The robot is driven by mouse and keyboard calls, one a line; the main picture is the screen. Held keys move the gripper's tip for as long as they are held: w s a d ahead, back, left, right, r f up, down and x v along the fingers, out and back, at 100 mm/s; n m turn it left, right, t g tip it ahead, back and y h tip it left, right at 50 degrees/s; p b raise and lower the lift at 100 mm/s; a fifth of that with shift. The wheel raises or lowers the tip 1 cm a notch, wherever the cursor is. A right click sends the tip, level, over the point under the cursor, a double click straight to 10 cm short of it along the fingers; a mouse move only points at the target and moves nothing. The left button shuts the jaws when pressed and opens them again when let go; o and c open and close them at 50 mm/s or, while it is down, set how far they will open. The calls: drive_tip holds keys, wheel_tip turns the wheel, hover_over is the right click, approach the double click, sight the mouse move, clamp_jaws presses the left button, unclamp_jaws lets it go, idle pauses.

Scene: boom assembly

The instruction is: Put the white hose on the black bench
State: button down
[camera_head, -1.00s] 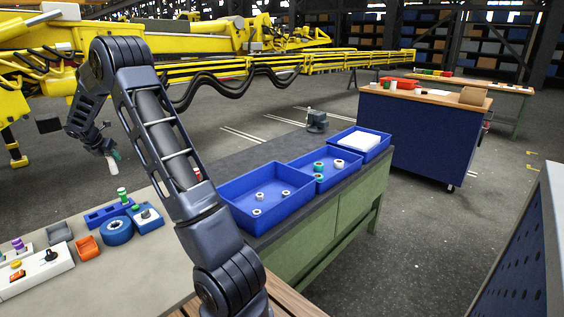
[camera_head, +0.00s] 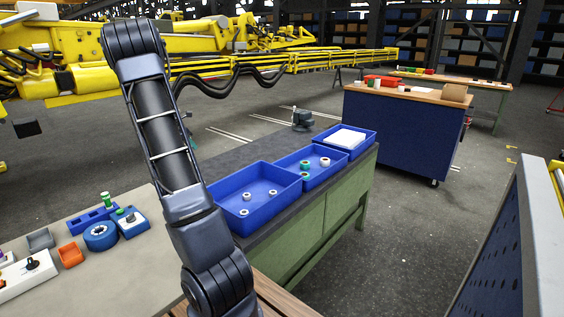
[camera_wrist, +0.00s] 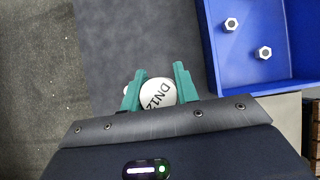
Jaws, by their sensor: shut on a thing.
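The white hose (camera_wrist: 158,93) shows in the wrist view as a round white end marked "DN12", between the teal fingers of my gripper (camera_wrist: 158,84). My gripper is shut on it. A small white bit shows just left of the left finger; I cannot tell what it belongs to. The black bench (camera_head: 250,149) has a dark top and green sides in the head view. Its dark top (camera_wrist: 140,35) lies below the gripper in the wrist view, and the hose appears above it; the height is unclear. In the head view my arm mostly hides the gripper and hose.
Blue bins (camera_head: 245,218) with small fittings line the bench's right side; one bin (camera_wrist: 262,78) is right of the gripper. A vise (camera_head: 302,119) stands at the far end. The bench's left strip is clear. A beige table (camera_head: 150,270) adjoins at front left.

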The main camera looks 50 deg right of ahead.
drive_tip(key=f, duration=0.6)
drive_tip(key=s+d+f, duration=0.1)
drive_tip(key=f, duration=1.3)
drive_tip(key=shift+s+d, duration=0.2)
drive_tip(key=shift+d, duration=0.1)
drive_tip(key=c, duration=1.1)
unclamp_jaws()
drive_tip(key=shift+f, duration=0.1)
drive_tip(key=shift+o, duration=0.2)
